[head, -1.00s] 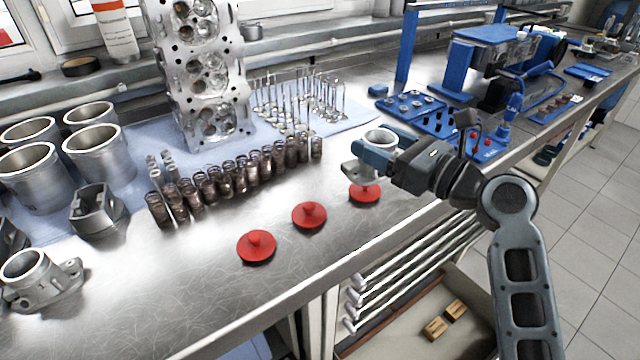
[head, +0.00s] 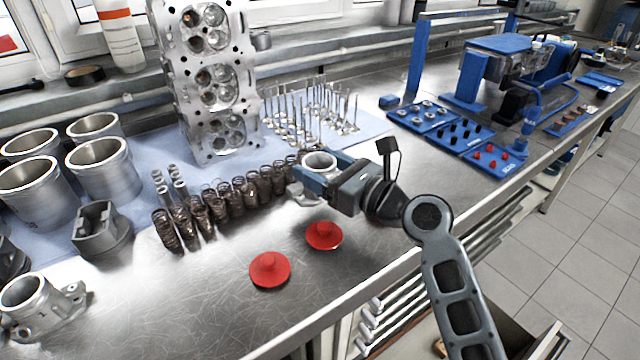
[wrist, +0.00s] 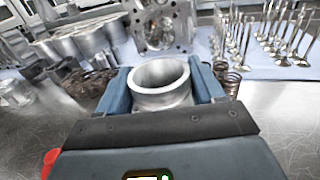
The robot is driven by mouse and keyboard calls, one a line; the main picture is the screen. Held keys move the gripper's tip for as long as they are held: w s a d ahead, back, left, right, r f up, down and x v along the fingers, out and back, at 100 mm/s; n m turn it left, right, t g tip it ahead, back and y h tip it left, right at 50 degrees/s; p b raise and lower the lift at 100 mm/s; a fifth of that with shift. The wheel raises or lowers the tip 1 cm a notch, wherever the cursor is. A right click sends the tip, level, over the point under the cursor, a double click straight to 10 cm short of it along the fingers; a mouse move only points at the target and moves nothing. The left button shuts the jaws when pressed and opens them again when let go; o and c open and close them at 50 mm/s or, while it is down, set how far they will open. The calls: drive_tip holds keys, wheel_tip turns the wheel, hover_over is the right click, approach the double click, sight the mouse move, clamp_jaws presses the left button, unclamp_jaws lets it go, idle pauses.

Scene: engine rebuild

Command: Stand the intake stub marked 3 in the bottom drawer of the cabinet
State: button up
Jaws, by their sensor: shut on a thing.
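My gripper (head: 322,172) is shut on a grey metal intake stub (head: 318,160), a round tube with a flange. It holds the stub upright above the bench, in front of the row of springs. In the wrist view the stub's open ring (wrist: 160,75) sits between the two blue fingers. I cannot read a number on it. A similar flanged stub (head: 28,297) stands at the bench's left front. The cabinet's drawer fronts with bar handles (head: 372,322) show under the bench edge. An open drawer (head: 545,345) shows only in part at the bottom, largely behind my arm.
Two red caps (head: 270,268) lie on the bench in front of the gripper. Dark springs (head: 215,207), valves (head: 310,110), a cylinder head (head: 215,85) and cylinder liners (head: 103,165) stand behind and left. Blue trays (head: 455,135) lie at right.

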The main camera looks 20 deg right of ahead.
drive_tip(key=shift+a+f+b, duration=0.1)
drive_tip(key=shift+f+b, duration=0.3)
drive_tip(key=shift+f, duration=1.55)
drive_tip(key=shift+f, duration=0.3)
drive_tip(key=o, duration=1.3)
drive_tip(key=shift+f, duration=0.15)
